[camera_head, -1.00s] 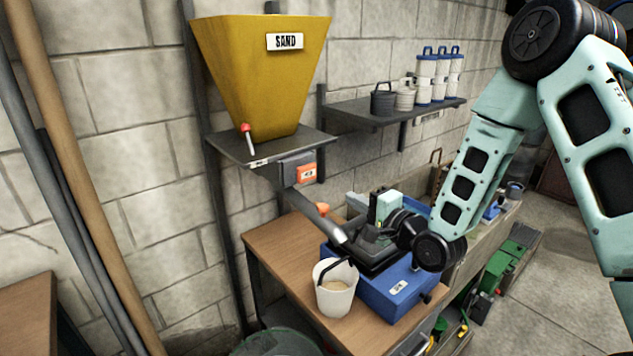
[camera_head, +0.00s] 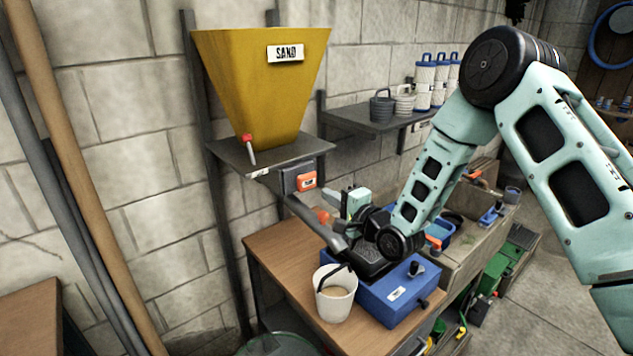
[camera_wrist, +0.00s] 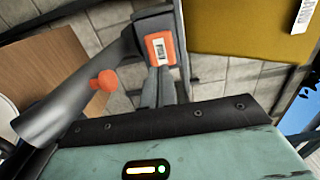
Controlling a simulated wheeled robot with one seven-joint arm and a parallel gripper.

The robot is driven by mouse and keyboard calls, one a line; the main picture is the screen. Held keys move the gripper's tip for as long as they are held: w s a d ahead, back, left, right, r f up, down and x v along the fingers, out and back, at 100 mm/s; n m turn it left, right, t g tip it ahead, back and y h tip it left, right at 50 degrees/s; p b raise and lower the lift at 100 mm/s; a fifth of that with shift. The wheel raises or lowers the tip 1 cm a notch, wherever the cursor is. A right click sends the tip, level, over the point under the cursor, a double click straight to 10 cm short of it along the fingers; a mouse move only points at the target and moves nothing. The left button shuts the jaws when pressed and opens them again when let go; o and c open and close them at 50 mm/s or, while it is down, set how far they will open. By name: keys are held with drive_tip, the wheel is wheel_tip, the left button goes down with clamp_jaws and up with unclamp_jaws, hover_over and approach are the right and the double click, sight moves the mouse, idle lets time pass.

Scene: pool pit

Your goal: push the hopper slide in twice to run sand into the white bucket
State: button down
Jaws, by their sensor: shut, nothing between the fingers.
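The yellow sand hopper (camera_head: 262,90) hangs on the wall. Below it is a dark housing with the orange-faced slide (camera_head: 306,181), which also shows in the wrist view (camera_wrist: 160,48). A grey chute (camera_head: 318,226) slopes down toward the white bucket (camera_head: 336,303), which stands upright on the bench with some sand inside. My gripper (camera_wrist: 160,80) is shut and empty, its fingertips just below the slide's orange face in the wrist view. I cannot tell whether they touch it. In the head view my wrist partly hides the fingers.
An orange knob (camera_wrist: 104,80) sticks out from the chute beside my fingers. A blue box (camera_head: 390,297) stands on the wooden bench (camera_head: 275,245) right of the bucket. A shelf (camera_head: 365,122) with several containers is behind my arm. A red-tipped lever (camera_head: 248,145) is on the hopper front.

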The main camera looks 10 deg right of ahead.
sight(309, 182)
drive_tip(key=p+x, duration=0.2)
drive_tip(key=x, duration=0.3)
drive_tip(key=shift+w+a, duration=0.2)
drive_tip(key=shift+w, duration=0.15)
drive_tip(key=shift+w+a+f+b, duration=0.1)
drive_tip(key=shift+w+b, duration=0.2)
drive_tip(key=b+x, duration=0.3)
drive_tip(key=x, duration=0.1)
drive_tip(key=shift+a+f+b, duration=0.1)
drive_tip(key=shift+b, duration=0.25)
drive_tip(key=shift+w+r, duration=0.25)
drive_tip(key=shift+r, duration=0.1)
